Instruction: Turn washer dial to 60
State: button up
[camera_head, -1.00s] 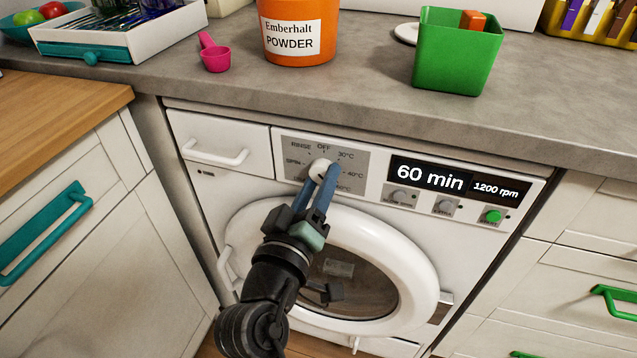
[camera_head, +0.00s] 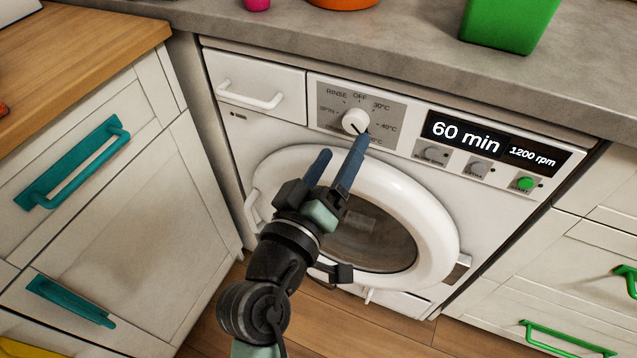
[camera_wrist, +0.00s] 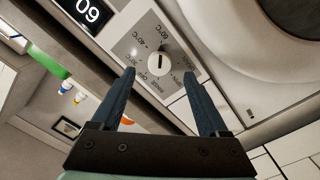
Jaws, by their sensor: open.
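The washer dial (camera_head: 355,122) is a round white knob on a grey panel marked OFF, 30°C, 40°C, 60°C, SPIN and RINSE. Its dark mark points to the lower right in the head view, towards the partly covered 60°C label (camera_head: 374,140). In the wrist view the dial (camera_wrist: 158,62) shows between my fingers, its mark in line with the 60°C label (camera_wrist: 162,30). My gripper (camera_head: 344,145) is open and empty, its blue fingers apart, just below the dial and clear of it.
The washer display (camera_head: 466,136) reads 60 min, beside a 1200 rpm readout. Buttons, including a green one (camera_head: 525,184), sit below. The round door (camera_head: 440,235) is behind my gripper. The grey counter (camera_head: 400,50) overhangs above; cabinets stand on both sides.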

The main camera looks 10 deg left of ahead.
jog(key=v, duration=0.8)
jog(key=w+d+r+m+t+y, duration=0.1)
jog(key=w+r+m+t, duration=0.15)
jog(key=r, duration=0.65)
jog(key=w+d+r+m+t+y, duration=0.1)
jog(key=w+r+m, duration=0.15)
jog(key=r, duration=0.65)
jog(key=s+d+r+t+y, duration=0.1)
jog(key=s+r+t+y, duration=0.2)
jog(key=r, duration=0.8)
jog(key=s+d+r+t, duration=0.1)
jog(key=s+r+t, duration=0.3)
jog(key=r, duration=0.7)
notch_tip(320, 180, up, 36)
jog(key=p, duration=3.6)
jog(key=shift+s+a+r+y+p, duration=0.2)
jog(key=shift+r+y+p, duration=0.1)
jog(key=shift+p, duration=0.1)
